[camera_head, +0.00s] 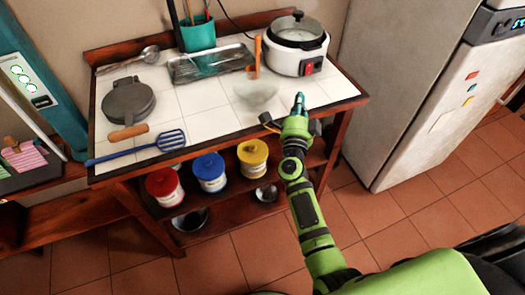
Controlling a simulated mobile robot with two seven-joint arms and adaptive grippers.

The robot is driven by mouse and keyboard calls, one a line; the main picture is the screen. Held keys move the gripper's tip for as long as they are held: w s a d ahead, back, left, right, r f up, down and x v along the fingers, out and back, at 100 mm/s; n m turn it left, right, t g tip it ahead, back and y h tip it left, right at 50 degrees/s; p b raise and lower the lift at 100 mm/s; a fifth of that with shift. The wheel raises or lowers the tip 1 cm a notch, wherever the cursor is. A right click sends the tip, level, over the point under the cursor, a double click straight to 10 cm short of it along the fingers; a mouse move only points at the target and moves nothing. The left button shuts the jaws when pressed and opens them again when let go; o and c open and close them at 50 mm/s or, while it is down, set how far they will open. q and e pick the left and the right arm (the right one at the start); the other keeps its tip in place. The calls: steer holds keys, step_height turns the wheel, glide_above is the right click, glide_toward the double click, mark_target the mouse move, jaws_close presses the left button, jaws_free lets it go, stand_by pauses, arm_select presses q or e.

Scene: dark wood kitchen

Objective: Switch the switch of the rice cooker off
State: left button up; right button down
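The white rice cooker (291,61) with a glass lid stands at the back right of the tiled counter. Its red switch (308,68) is on the front, facing me; its exact position is too small to tell. My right gripper (299,98) is over the counter's front right edge, in front of and below the cooker, apart from the switch. Its fingertips look close together, but I cannot make out any gap. My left gripper is not in view.
A glass bowl (257,92) with an orange-handled utensil (256,55) lies left of my gripper. A metal tray (212,63), a waffle iron (128,101) and a blue spatula (140,149) are farther left. A fridge (400,80) stands right of the counter.

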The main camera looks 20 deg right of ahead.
steer(key=a+n+y, duration=0.2)
steer(key=n, duration=0.1)
steer(key=a+n+t+y, duration=0.1)
steer(key=y, duration=0.1)
steer(key=shift+w+f+n, duration=0.3)
steer(key=shift+w, duration=0.1)
steer(key=s+a+f+n+g+y, duration=0.4)
steer(key=s+a+n+y, duration=0.3)
steer(key=n, duration=0.4)
steer(key=shift+s+a+f+n+y, duration=0.4)
steer(key=shift+a+f+y, duration=0.4)
steer(key=shift+a, duration=0.5)
steer(key=shift+r, duration=0.15)
